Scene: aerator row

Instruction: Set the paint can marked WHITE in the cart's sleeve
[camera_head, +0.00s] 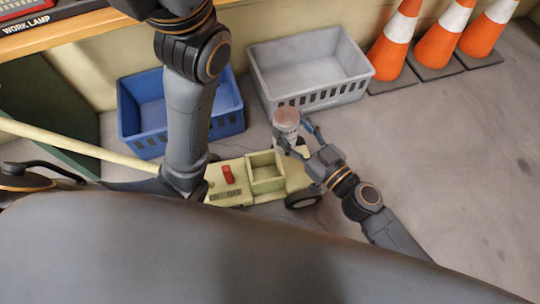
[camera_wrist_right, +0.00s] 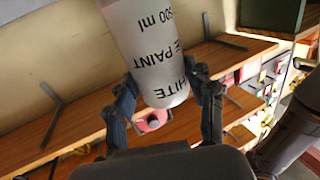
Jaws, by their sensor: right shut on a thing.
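My right gripper (camera_head: 296,136) is shut on a paint can (camera_head: 287,118) with a reddish-brown top, held above the far right side of the cart. In the right wrist view the whitish can (camera_wrist_right: 150,45) reads WHITE PAINT and 500 ml, between the two fingers of the right gripper (camera_wrist_right: 163,88). The pale yellow-green cart (camera_head: 219,193) stands below. Its square, open-topped sleeve (camera_head: 268,186) looks empty, left of and nearer than the can. My left gripper is not in view; my left arm hides part of the cart.
A blue crate (camera_head: 140,142) and a grey crate (camera_head: 330,94) stand behind the cart. Orange and white cones (camera_head: 397,45) stand at the back right. A red object (camera_head: 228,174) sits on the cart beside the sleeve. The floor (camera_head: 450,160) at the right is clear.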

